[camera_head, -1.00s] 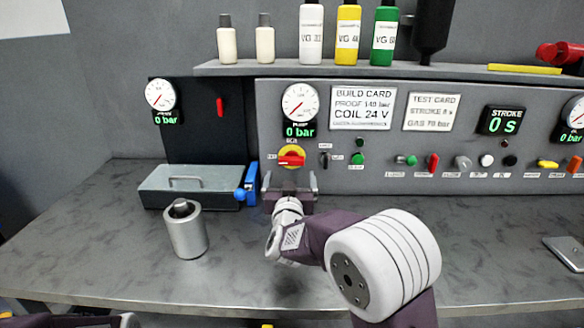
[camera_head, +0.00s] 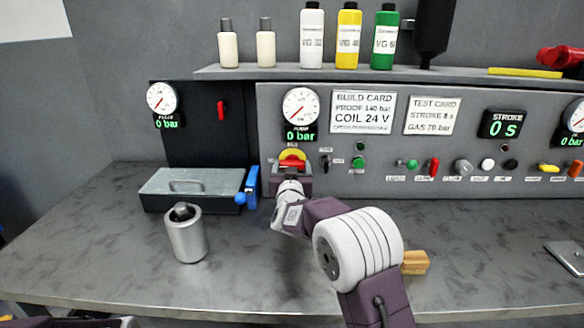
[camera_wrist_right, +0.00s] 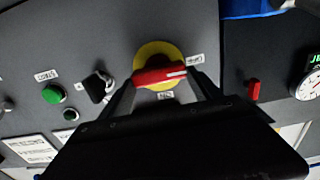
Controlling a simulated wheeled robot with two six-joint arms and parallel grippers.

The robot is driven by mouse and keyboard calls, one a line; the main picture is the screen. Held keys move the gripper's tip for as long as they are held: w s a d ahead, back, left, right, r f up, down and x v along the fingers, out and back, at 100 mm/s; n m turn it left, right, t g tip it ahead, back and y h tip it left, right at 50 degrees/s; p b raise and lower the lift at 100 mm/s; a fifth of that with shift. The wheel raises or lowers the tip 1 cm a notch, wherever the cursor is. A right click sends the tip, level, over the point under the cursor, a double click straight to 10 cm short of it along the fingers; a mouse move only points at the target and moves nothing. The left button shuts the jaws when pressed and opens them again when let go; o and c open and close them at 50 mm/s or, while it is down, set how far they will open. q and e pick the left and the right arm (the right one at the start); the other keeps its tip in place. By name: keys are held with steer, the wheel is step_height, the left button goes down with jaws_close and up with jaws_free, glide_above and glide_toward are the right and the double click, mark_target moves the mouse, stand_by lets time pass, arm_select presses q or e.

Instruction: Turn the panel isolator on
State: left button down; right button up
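The panel isolator is a red handle on a yellow disc (camera_head: 292,155), low on the grey panel under the pump gauge. In the right wrist view the red handle (camera_wrist_right: 160,76) lies crosswise, its white-marked end towards the OFF label; the ON label sits by the disc's lower edge. My right gripper (camera_head: 291,172) is at the isolator and covers its lower part in the head view. In the wrist view its fingers (camera_wrist_right: 163,88) stand apart, one by each end of the handle; whether they touch it I cannot tell.
A black selector (camera_wrist_right: 98,88) and a green button (camera_wrist_right: 52,94) sit close beside the isolator. A blue-handled lever (camera_head: 250,188), a lidded tray (camera_head: 190,187) and a metal cylinder (camera_head: 187,238) stand left of my right arm.

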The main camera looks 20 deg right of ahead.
steer(key=shift+c, duration=1.1)
steer(key=shift+s+d+f+m+b, duration=0.15)
steer(key=shift+m+b, duration=1.8)
steer(key=shift+m, duration=1)
steer(key=shift+w+d+f+m+b, duration=0.1)
steer(key=shift+f+m+b, duration=0.1)
steer(key=shift+m+b, duration=2.25)
steer(key=shift+s+d+f+m+b, duration=0.15)
steer(key=shift+m+b, duration=1.25)
steer(key=shift+m, duration=2.1)
steer(key=shift+w, duration=0.1)
